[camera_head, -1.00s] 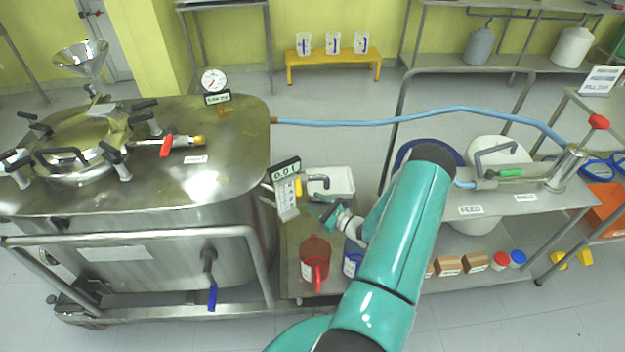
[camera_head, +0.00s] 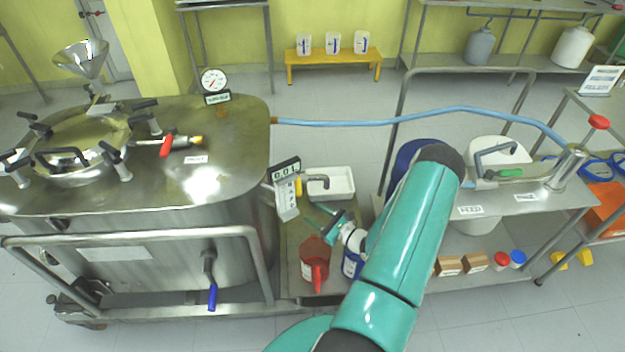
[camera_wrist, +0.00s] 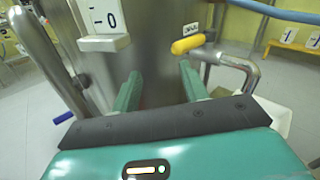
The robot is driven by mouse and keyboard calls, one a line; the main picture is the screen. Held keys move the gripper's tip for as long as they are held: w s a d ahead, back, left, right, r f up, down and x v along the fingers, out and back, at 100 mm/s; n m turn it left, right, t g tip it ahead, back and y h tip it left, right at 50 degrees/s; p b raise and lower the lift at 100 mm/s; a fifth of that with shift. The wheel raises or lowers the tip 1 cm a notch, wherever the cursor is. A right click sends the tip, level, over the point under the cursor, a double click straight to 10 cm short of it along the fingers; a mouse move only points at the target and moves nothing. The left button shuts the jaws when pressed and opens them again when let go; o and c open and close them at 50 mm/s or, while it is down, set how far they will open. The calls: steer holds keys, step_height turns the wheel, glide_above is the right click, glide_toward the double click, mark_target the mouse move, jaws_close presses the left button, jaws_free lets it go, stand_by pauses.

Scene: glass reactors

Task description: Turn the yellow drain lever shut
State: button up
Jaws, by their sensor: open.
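The yellow drain lever (camera_wrist: 188,44) shows in the wrist view on a bent metal drain pipe (camera_wrist: 238,65) at the side of the steel tank. In the head view the yellow lever (camera_head: 298,187) is small, beside the display stand. My gripper (camera_wrist: 160,80) is open and empty in the wrist view, its two green fingers apart and pointing at the tank wall. The lever lies beyond and slightly above the right finger, apart from it. In the head view my gripper (camera_head: 322,217) is below and right of the lever, over the low cart.
A display stand (camera_head: 287,190) stands left of the lever. A white tray (camera_head: 338,183) lies under the pipe outlet. A red jug (camera_head: 314,262) stands below my gripper. The tank's frame rail (camera_head: 262,270) and blue-handled valve (camera_head: 212,295) are to the left.

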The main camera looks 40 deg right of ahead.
steer(key=shift+s, duration=0.1)
steer(key=s+d, duration=0.1)
steer(key=s, duration=1.2)
steer(key=shift+s+d, duration=0.25)
steer(key=shift+s, duration=0.1)
